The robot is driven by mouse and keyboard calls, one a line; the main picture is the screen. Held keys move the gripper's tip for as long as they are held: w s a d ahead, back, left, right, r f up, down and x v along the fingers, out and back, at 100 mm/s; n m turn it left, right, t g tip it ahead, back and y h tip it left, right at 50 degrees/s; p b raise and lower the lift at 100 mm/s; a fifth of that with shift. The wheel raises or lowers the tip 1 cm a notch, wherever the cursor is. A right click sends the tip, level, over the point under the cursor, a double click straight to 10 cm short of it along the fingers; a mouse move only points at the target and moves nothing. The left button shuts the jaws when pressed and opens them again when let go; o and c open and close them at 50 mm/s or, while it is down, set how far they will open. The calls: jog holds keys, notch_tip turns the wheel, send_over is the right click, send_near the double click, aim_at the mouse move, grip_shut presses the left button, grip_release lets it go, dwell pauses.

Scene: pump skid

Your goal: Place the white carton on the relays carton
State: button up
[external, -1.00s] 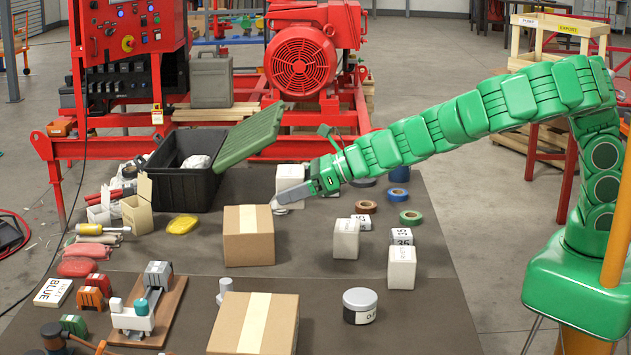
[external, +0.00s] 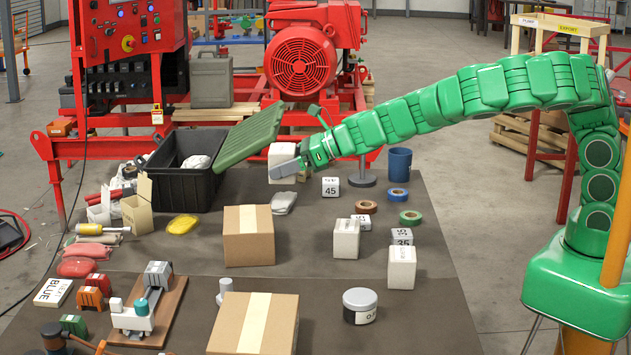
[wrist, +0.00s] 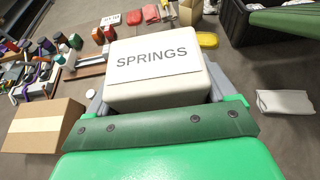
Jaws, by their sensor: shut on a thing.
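My gripper (external: 289,169) is shut on a white carton (external: 283,155), held above the dark mat, left of the 45 block. In the wrist view the carton (wrist: 155,85) sits between the fingers with SPRINGS printed on its face. Two more white cartons stand on the mat at right: one (external: 346,240) and a nearer one (external: 401,270). Their lettering is too small to read, so I cannot tell which is the relays carton. Two taped brown cartons stand further left, a far one (external: 249,240) and a near one (external: 253,325), with no readable label.
A black bin (external: 190,172) with a raised green lid (external: 250,137) is left of my gripper. A grey cloth (external: 284,203), the 45 block (external: 331,187), tape rolls (external: 410,217) and a grey-lidded jar (external: 360,306) lie around. Bare mat lies between the brown and white cartons.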

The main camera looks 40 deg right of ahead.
jog(key=d+x, duration=0.1)
jog(key=x, duration=0.4)
send_over(248, 218)
jog(key=shift+s+f, duration=0.1)
jog(key=shift+f, duration=4.25)
jog(key=o, duration=1.1)
jog(key=shift+f, duration=0.15)
jog(key=shift+c, duration=0.2)
jog(key=v, duration=1.2)
